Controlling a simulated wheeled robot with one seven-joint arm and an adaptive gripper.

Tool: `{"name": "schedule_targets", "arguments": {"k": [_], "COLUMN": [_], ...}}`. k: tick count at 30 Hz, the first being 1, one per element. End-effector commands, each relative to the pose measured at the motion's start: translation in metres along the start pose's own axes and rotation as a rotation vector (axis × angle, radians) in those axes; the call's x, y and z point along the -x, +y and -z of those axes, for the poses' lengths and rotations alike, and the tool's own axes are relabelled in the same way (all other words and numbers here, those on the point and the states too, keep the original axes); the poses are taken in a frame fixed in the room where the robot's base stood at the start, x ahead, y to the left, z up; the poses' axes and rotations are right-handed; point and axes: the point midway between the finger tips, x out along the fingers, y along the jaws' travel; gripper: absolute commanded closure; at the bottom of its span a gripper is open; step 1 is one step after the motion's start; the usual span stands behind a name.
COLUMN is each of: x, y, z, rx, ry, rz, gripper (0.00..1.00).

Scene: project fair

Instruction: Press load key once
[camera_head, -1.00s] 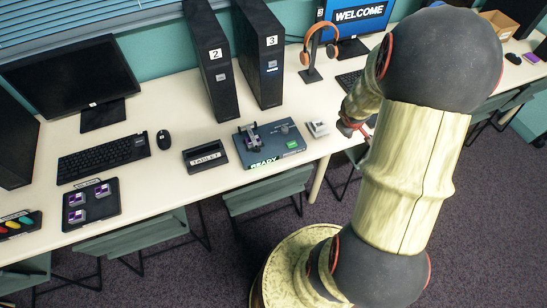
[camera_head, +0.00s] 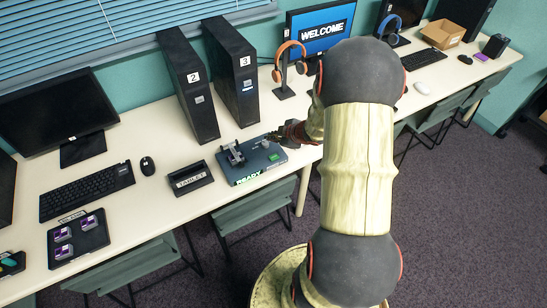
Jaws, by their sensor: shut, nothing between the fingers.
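A grey-blue device (camera_head: 241,178) with a lit READY strip and a small green panel (camera_head: 273,157) lies on the white table. A dark clamp-like part (camera_head: 235,154) stands on its left side. My gripper (camera_head: 273,138) is small and dark at the device's back right edge, shut and empty. I cannot tell whether it touches the device. The small grey-white block to the device's right is hidden behind my arm. No label reading load is legible. A dark pad with purple-and-white keys (camera_head: 63,235) lies at the left.
A TABLET stand (camera_head: 188,177) is left of the device. Two black towers, numbered 2 (camera_head: 193,100) and 3 (camera_head: 244,90), stand behind. Orange headphones (camera_head: 290,55) hang on a stand. A keyboard (camera_head: 85,190) and mouse (camera_head: 147,166) lie left.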

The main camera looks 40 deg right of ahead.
Motion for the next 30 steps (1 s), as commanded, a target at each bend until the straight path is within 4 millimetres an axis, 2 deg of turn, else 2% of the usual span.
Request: {"name": "schedule_targets", "arguments": {"k": [11,30], "x": [-0.010,-0.057], "y": [-0.007,-0.042], "z": [-0.008,-0.042], "rx": [0.001,-0.002], "ry": [-0.001,-0.002], "rz": [0.000,0.000], "gripper": [1.00,1.00]}}
